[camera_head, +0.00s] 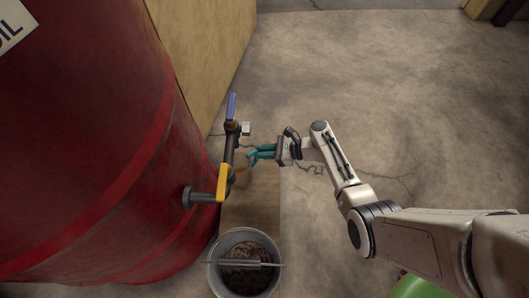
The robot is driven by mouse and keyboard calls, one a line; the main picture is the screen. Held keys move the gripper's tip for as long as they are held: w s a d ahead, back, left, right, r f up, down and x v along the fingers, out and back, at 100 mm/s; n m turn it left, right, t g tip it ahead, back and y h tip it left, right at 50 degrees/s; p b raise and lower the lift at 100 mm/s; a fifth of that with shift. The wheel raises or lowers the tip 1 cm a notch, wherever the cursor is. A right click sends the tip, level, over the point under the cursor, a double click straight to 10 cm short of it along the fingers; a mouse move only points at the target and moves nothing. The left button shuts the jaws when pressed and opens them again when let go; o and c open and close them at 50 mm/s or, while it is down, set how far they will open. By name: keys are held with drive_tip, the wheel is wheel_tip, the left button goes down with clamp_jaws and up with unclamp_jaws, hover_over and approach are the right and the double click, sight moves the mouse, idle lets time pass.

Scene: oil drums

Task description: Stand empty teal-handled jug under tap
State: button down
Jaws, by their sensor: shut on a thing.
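My gripper (266,152) reaches in from the right, beside the dark upright pipe of the tap. It is shut at a teal part (261,150), which fits the jug's handle. I cannot clearly make out the jug's body, its inside or its tilt. The tap with a yellow lever (222,182) sticks out from the red drum (90,130). The dark pipe behind it carries a blue lever (232,106). A small orange part shows just left of and below my gripper, by the pipe.
A grey bucket (213,277) with dark contents and a rod across its rim stands below the yellow-levered tap. A wooden board (248,208) lies behind it. A plywood panel (205,50) stands behind the drum. A green rounded thing (415,289) shows at the bottom. The concrete floor to the right is clear.

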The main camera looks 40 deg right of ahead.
drive_tip(key=shift+f, duration=0.5)
drive_tip(key=c, duration=1)
unclamp_jaws()
drive_tip(key=p+v, duration=0.5)
drive_tip(key=v, duration=0.6)
drive_tip(key=shift+w, duration=0.1)
